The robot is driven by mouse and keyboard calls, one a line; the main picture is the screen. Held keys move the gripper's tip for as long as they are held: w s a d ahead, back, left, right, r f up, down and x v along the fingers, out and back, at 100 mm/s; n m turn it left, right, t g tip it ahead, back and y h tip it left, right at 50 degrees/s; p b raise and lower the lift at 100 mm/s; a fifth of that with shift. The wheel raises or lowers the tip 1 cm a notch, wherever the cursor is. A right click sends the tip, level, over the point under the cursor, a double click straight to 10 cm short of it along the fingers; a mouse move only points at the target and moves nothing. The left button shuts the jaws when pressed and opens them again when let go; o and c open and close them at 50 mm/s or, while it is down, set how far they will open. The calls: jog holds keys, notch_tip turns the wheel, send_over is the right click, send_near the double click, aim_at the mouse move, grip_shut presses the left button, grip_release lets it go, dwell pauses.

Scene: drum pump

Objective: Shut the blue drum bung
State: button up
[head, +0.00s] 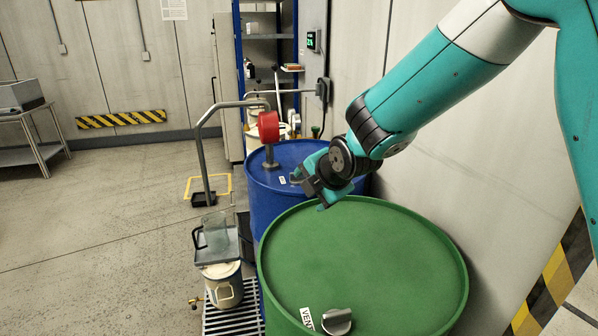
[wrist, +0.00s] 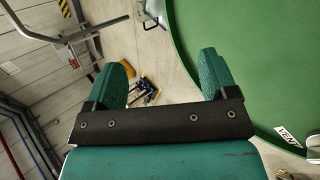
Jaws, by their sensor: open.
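The blue drum (head: 258,200) stands behind the green drum (head: 365,265) in the head view. A small white label (head: 282,181) sits on its top, too small to read. I cannot make out the blue drum's bung; my gripper and arm cover the right part of that lid. My gripper (head: 309,192) hangs over the near right part of the blue drum, close to the green drum's far rim. In the wrist view its two teal fingers (wrist: 165,80) are apart with nothing between them. The green drum's lid (wrist: 250,55) fills the right of that view.
A silver cap (head: 337,321) with a VENT label is on the green drum. A red-topped pump (head: 268,127) with a bent grey pipe (head: 200,140) rises from the blue drum. A jug (head: 214,232) stands at left above a floor grate (head: 235,318). The wall is close at right.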

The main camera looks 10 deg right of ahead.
aim_at(298, 180)
jog(key=w+d+f+n+t, duration=0.1)
jog(key=w+n, duration=0.2)
jog(key=n, duration=0.1)
jog(key=w+d+f+n+t+h, duration=0.1)
jog(key=w+f+n+t, duration=0.1)
jog(key=w+n, duration=0.2)
jog(key=w+f+n+t+h+p, duration=0.1)
jog(key=w+n, duration=0.3)
jog(key=shift+w+d+f+t, duration=0.25)
jog(key=shift+d+f+t, duration=0.05)
jog(key=shift+d+f, duration=0.1)
jog(key=p+x, duration=0.3)
jog(key=x, duration=1.4)
jog(key=shift+w, duration=0.1)
